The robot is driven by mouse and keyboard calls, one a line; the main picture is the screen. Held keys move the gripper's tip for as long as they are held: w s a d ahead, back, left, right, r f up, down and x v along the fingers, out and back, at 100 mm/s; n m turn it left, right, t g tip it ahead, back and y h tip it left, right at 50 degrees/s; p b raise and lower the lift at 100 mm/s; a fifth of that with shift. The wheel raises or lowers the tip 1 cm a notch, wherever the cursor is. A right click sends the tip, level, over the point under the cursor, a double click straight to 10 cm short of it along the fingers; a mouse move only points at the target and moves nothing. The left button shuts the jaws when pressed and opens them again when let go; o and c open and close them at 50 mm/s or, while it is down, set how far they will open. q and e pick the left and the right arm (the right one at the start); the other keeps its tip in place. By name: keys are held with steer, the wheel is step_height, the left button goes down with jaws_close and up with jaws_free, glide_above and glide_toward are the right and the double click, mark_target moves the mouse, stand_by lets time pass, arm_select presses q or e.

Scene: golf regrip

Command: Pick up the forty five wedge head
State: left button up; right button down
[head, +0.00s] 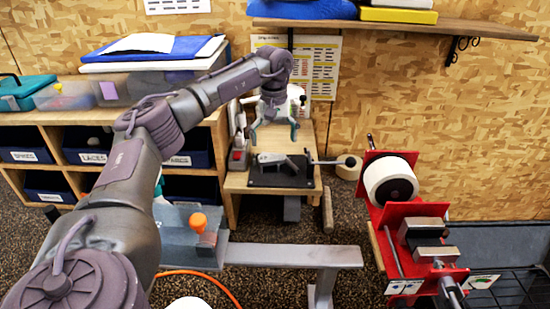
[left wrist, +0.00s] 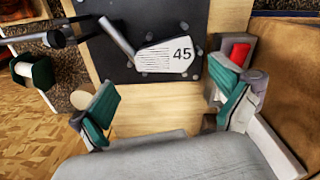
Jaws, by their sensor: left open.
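The forty five wedge head (left wrist: 168,56) is a pale metal club head marked 45, with grooves on its face and a short neck. It lies on a black pad (left wrist: 120,66) on a wooden stand. In the head view the wedge head (head: 271,158) lies on the black pad (head: 282,178). My left gripper (head: 274,137) hangs above it, open and empty, fingers pointing down. In the left wrist view its green fingertips (left wrist: 163,108) are spread wide, and the wedge head lies beyond them, untouched. My right gripper is not in view.
A red and white object (head: 238,157) stands left of the pad. A rod with a round end (head: 347,162) sticks out on the right. A red machine with a white roll (head: 388,182) stands at right. Shelves with labelled bins (head: 80,156) stand at left.

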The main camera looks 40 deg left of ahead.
mark_target(273, 156)
arm_select(q)
steer(key=f+p, duration=0.2)
steer(key=f, duration=0.1)
steer(key=shift+s+a+f, duration=0.15)
steer(key=shift+a+f, duration=0.05)
steer(key=shift+f, duration=0.1)
steer(key=shift+a+f, duration=0.1)
steer(key=shift+f, duration=0.45)
steer(key=c, duration=0.9)
step_height(273, 156, up, 10)
steer(key=b, duration=0.3)
steer(key=shift+c, duration=0.2)
